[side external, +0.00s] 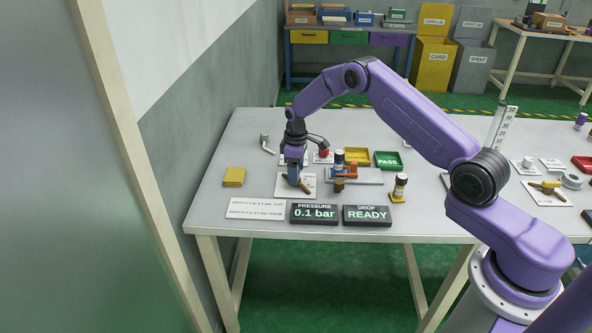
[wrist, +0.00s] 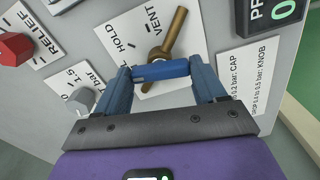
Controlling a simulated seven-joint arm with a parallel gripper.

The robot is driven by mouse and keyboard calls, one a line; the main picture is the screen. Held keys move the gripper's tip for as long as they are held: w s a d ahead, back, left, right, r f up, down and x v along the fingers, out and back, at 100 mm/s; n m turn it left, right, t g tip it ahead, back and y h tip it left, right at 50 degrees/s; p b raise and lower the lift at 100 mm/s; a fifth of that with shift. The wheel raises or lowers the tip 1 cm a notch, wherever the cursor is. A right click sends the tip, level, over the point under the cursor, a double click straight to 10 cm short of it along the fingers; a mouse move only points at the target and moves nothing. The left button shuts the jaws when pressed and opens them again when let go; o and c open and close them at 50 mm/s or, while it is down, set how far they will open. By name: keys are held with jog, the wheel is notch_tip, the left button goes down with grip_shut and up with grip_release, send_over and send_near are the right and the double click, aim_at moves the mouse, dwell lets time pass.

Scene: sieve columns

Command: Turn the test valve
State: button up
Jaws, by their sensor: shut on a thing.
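The test valve (wrist: 172,35) is a brass fitting on a white plate (wrist: 200,47), with HOLD and VENT printed at its left; a third word is partly hidden. The brass arm slants up and right in the wrist view, beside VENT. In the side view, the valve (side external: 304,187) shows just right of my gripper (side external: 292,182). In the wrist view, my gripper (wrist: 160,72) is shut with a blue bar (wrist: 160,70) between its fingers. The bar looks like the valve's handle and covers its near part; the exact contact is hidden.
A pressure display (side external: 315,213) reads 0.1 bar; a drop display (side external: 366,215) reads READY. A red relief knob (wrist: 15,47) and a grey knob (wrist: 80,100) are nearby. A yellow block (side external: 234,177) lies left. A yellow tray (side external: 356,156) and green PASS tray (side external: 388,160) stand behind.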

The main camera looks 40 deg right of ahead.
jog(key=shift+n, duration=1.1)
jog(key=o, duration=1)
jog(key=shift+o, duration=0.2)
notch_tip(320, 180, up, 17)
jog(key=shift+r, duration=0.2)
